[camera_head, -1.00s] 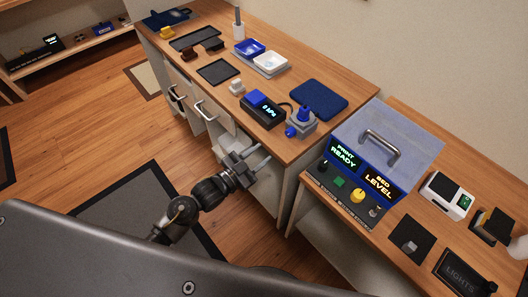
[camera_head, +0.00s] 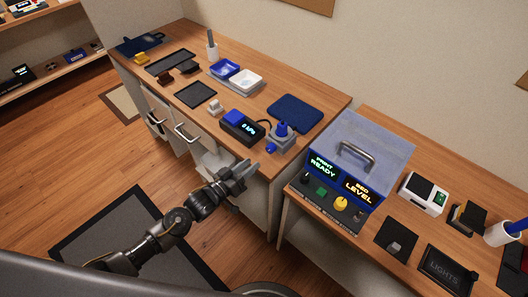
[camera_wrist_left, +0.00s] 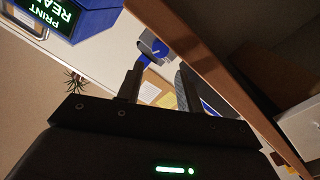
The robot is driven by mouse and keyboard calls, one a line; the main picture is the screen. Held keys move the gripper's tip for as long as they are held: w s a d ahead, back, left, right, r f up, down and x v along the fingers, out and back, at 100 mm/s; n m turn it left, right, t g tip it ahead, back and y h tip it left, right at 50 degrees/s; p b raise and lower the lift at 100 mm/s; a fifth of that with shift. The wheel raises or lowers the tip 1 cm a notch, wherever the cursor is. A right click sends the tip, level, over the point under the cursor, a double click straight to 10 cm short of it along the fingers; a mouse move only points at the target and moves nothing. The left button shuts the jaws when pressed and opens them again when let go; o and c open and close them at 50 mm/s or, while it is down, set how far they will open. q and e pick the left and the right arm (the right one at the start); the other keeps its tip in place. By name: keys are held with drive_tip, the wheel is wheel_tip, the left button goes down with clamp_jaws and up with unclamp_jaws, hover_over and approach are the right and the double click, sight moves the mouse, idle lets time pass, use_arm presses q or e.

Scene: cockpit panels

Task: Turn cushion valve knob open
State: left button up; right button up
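A grey valve block (camera_head: 280,142) stands at the front edge of the wooden counter, with an upright blue knob (camera_head: 283,129) on top and a small round blue knob (camera_head: 271,148) on its front side. A dark box with a blue top and a small kPa display (camera_head: 247,129) sits left of it. A dark blue cushion (camera_head: 296,111) lies behind it. My left gripper (camera_head: 252,168) is open and empty, just off the counter's front edge, below and left of the valve. Its spread fingers show in the left wrist view (camera_wrist_left: 162,88), with blue and grey parts beyond. My right gripper is out of view.
A blue console with a clear lid and handle (camera_head: 357,155) stands on the bench to the right. Trays, a blue and a white bin (camera_head: 246,79) and small blocks lie along the counter. Drawer handles (camera_head: 187,134) stick out from its front.

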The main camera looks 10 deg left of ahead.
sight(269, 150)
use_arm(q)
drive_tip(key=p+x, duration=0.1)
drive_tip(key=x, duration=0.6)
drive_tip(key=shift+w+d, duration=0.2)
drive_tip(key=shift+w, duration=0.05)
drive_tip(key=shift+c, duration=0.3)
drive_tip(key=c, duration=0.6)
drive_tip(key=shift+m, duration=0.4)
drive_tip(key=shift+c, duration=0.2)
drive_tip(key=m, duration=0.5)
drive_tip(key=shift+d+m+b, duration=0.1)
drive_tip(key=shift+m+b, duration=0.2)
drive_tip(key=shift+b, duration=0.05)
drive_tip(key=m, duration=0.5)
drive_tip(key=shift+s+m, duration=0.1)
drive_tip(key=shift+m, duration=0.2)
drive_tip(key=shift+r, duration=0.1)
drive_tip(key=o, duration=0.7)
